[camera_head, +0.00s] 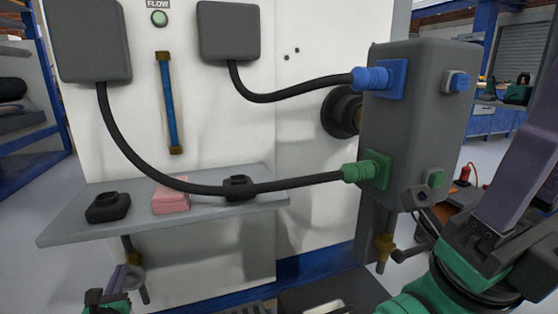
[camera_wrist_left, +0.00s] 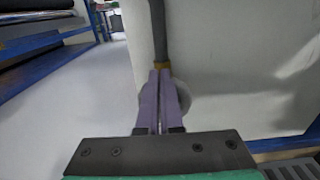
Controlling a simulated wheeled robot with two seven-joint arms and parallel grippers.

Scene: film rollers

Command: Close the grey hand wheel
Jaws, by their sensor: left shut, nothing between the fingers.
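The grey hand wheel (camera_head: 136,279) is at the lower left in the head view, on a pipe below the shelf. In the left wrist view the wheel (camera_wrist_left: 183,97) is partly hidden behind my fingers. A brass fitting (camera_wrist_left: 163,66) on a dark vertical pipe (camera_wrist_left: 157,30) shows just above it. My left gripper (camera_head: 122,274) is at the wheel, with its purple fingers together and nothing between them. The left wrist view shows the fingers (camera_wrist_left: 160,75) overlapping the wheel; I cannot tell whether they touch it. My right gripper is not in view.
A grey shelf (camera_head: 232,211) above the wheel holds black parts and a pink block (camera_head: 170,199). A grey box (camera_head: 416,130) with blue and green cable plugs stands at the right. Another brass valve (camera_head: 384,247) hangs below it. Open floor lies left of the wheel.

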